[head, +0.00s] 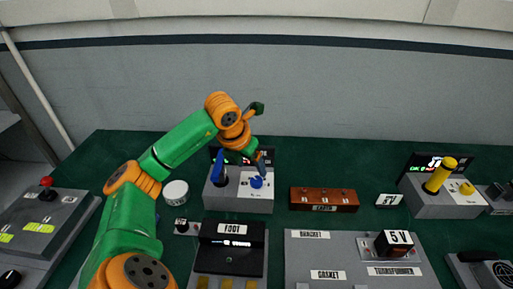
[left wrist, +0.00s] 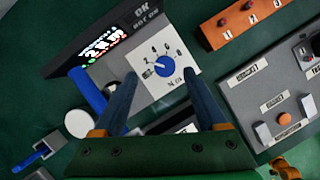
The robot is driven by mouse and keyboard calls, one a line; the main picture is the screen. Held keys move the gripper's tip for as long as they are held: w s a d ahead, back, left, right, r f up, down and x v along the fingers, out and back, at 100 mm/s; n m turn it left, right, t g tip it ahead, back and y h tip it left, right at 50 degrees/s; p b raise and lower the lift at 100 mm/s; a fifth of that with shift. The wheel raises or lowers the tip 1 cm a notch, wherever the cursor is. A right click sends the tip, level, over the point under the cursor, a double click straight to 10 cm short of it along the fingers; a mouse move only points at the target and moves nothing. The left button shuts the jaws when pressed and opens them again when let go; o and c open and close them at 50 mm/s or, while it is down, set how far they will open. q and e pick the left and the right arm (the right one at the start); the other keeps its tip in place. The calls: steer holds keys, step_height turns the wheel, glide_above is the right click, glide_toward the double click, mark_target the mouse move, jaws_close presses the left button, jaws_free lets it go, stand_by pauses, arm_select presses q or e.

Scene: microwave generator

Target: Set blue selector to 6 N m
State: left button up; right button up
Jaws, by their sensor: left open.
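The blue selector (head: 257,182) is a round knob on a white plate on top of a grey box (head: 239,205). In the left wrist view the selector (left wrist: 168,65) sits among printed numbers, with "N m" below it. Where its pointer stands is too small to tell. My left gripper (head: 262,158) is just above the box. In the left wrist view my left gripper (left wrist: 162,75) is open, its two blue-grey fingers on either side of the selector and apart from it. My right gripper is not in view.
A blue lever (head: 217,166) stands left of the selector, with a lit display (left wrist: 102,50) behind it. A white round lid (head: 176,193) lies to the left, a brown block (head: 324,200) to the right. A foot-labelled box (head: 231,235) stands in front.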

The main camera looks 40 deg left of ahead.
mark_target(256, 179)
arm_select(q)
steer(key=x, duration=0.2)
steer(key=p+x, duration=0.1)
steer(key=d+x, duration=0.1)
steer(key=x, duration=0.1)
steer(key=shift+s+f, duration=0.25)
steer(key=shift+f, duration=0.3)
steer(key=shift+w+a+f, duration=0.15)
steer(key=shift+a, duration=0.05)
steer(key=shift+d, duration=0.1)
steer(key=c, duration=0.6)
jaws_close()
